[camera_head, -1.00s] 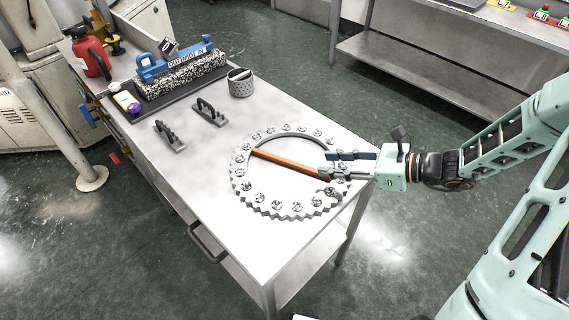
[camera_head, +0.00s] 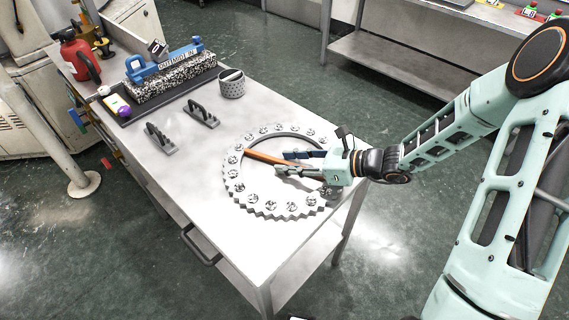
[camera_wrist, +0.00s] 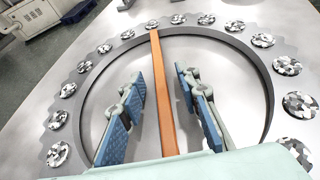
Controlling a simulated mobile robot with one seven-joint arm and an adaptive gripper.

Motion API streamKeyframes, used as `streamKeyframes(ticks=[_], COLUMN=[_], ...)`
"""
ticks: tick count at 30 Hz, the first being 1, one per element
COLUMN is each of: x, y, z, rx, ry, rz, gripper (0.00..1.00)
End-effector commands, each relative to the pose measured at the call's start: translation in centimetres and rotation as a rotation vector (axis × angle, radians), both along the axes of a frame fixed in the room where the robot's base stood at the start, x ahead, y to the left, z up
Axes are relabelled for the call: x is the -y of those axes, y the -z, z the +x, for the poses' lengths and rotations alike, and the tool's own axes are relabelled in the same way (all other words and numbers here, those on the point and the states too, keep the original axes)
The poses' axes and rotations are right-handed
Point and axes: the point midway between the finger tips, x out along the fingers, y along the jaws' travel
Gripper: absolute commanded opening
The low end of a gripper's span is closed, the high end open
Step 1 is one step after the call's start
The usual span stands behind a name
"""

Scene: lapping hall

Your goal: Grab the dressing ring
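The dressing ring (camera_head: 262,204) is a large flat grey ring with a toothed outer edge and several round speckled pads. It lies on the steel table, with an orange bar (camera_head: 262,157) spanning it. In the wrist view the ring (camera_wrist: 66,104) surrounds the fingers, and the bar (camera_wrist: 163,95) runs up the middle. My gripper (camera_head: 281,162) is over the ring's open centre, reaching in from the right. Its blue-padded fingers (camera_wrist: 160,88) are open, one on each side of the bar, with visible gaps. Part of the ring's right side is hidden under my gripper and wrist.
Two dark handled blocks (camera_head: 202,115) and a perforated grey cup (camera_head: 232,86) stand behind the ring. A speckled block with a blue-ended bar (camera_head: 172,81) sits on a dark mat farther back. A red extinguisher (camera_head: 75,58) is at far left. The table's front is clear.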

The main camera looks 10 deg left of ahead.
Motion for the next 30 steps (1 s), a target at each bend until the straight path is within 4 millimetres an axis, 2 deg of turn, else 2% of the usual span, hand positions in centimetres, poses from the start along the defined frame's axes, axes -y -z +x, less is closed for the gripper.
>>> streamKeyframes(ticks=[3,12,30], x=[0.03,0.06,-0.09], y=[-0.03,-0.05,-0.38], z=[0.00,0.00,0.05], rx=[0.001,0.001,0.005], ry=[0.000,0.000,-0.002], rz=[0.000,0.000,0.006], gripper=[0.30,0.00,0.00])
